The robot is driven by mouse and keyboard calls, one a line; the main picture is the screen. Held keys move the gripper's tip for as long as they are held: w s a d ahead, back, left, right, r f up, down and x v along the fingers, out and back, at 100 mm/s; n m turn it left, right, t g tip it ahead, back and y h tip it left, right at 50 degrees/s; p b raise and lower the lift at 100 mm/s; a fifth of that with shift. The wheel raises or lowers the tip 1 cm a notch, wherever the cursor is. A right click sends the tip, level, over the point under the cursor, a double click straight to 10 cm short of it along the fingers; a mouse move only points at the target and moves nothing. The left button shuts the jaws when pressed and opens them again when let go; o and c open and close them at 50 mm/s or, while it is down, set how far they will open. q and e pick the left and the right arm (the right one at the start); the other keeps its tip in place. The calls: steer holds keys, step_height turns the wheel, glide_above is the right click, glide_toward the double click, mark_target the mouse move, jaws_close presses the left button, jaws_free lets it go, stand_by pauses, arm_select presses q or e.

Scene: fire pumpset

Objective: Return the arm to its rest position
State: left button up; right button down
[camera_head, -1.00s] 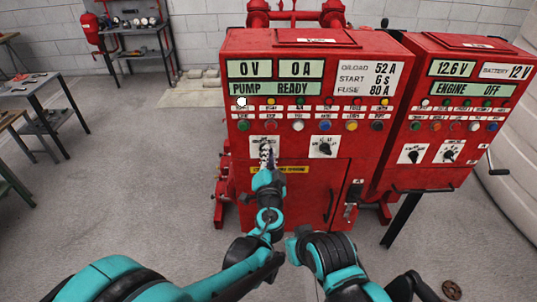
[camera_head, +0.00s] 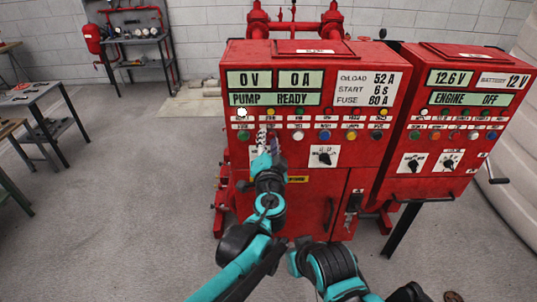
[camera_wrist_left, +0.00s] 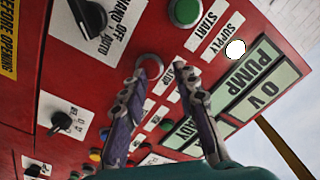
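My left gripper (camera_head: 267,138) is in front of the red pump control panel (camera_head: 222,160), over the left part of its button row. In the left wrist view its two fingers (camera_wrist_left: 162,74) stand apart with nothing between them, and the panel face shows through the gap. A ringed button (camera_wrist_left: 150,66) shows right by one fingertip; I cannot tell whether they touch. The black HAND OFF AUTO knob (camera_wrist_left: 88,17) and the green START button (camera_wrist_left: 185,11) lie beyond the fingertips. The gripper hides the left selector switch in the head view.
A second red panel reading ENGINE OFF (camera_head: 465,102) adjoins on the right, with a crank handle (camera_head: 492,172) at its side. The panel display (camera_head: 249,79) reads 0 V. A workbench (camera_head: 38,100) stands at the left. Open floor (camera_head: 130,200) lies left of the panels.

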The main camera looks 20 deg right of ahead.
arm_select(q)
steer(key=shift+r, duration=0.7)
steer(key=s+a+f+n+g+y, duration=0.1)
steer(key=s+a+f+n+y, duration=0.15)
steer(key=a, duration=0.65)
steer(key=s+a+f+n+g+y, duration=0.1)
steer(key=a+n+g+y, duration=0.15)
steer(key=a, duration=0.75)
steer(key=s+a+f+n+g+y, duration=0.1)
steer(key=s+a+f+n+y, duration=0.15)
steer(key=a, duration=0.65)
steer(key=s+a+f+n+g, duration=0.1)
steer(key=s+a+f+g, duration=0.1)
steer(key=s, duration=0.4)
steer(key=s+a+f+n+g+h, duration=0.1)
steer(key=s+a+f+n+g, duration=0.1)
steer(key=s+f, duration=0.4)
steer(key=s+a+f+n+g+h, duration=0.1)
steer(key=s+a+f+n+g, duration=0.1)
steer(key=s+a+f, duration=0.2)
steer(key=s+f, duration=0.1)
steer(key=s, duration=0.1)
steer(key=shift+s+a, duration=0.3)
steer(key=shift+a, duration=0.05)
